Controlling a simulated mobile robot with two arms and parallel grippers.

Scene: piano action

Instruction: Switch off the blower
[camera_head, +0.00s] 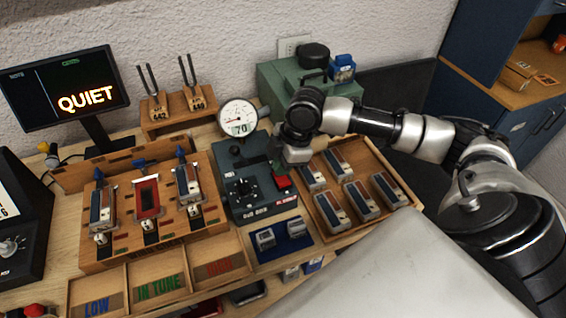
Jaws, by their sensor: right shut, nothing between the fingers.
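A dark grey control box (238,188) with a black dial (243,190) and a red switch (283,183) stands at the middle of the bench. A round gauge (238,117) reading 70 is at its back. My right gripper (279,168) is shut and empty, pointing down just behind the red switch. I cannot tell whether its tips touch the switch or the box. My right arm reaches in from the right and covers part of the bench behind the box. The switch's position is too small to tell. My left gripper is not in view.
A green machine (285,92) with a black top stands behind the box. A wooden tray (392,172) with several small units is to the right. A wooden rack (108,243), a fork stand (178,112) and a monitor (68,87) reading QUIET are to the left. Labelled bins (158,270) are in front.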

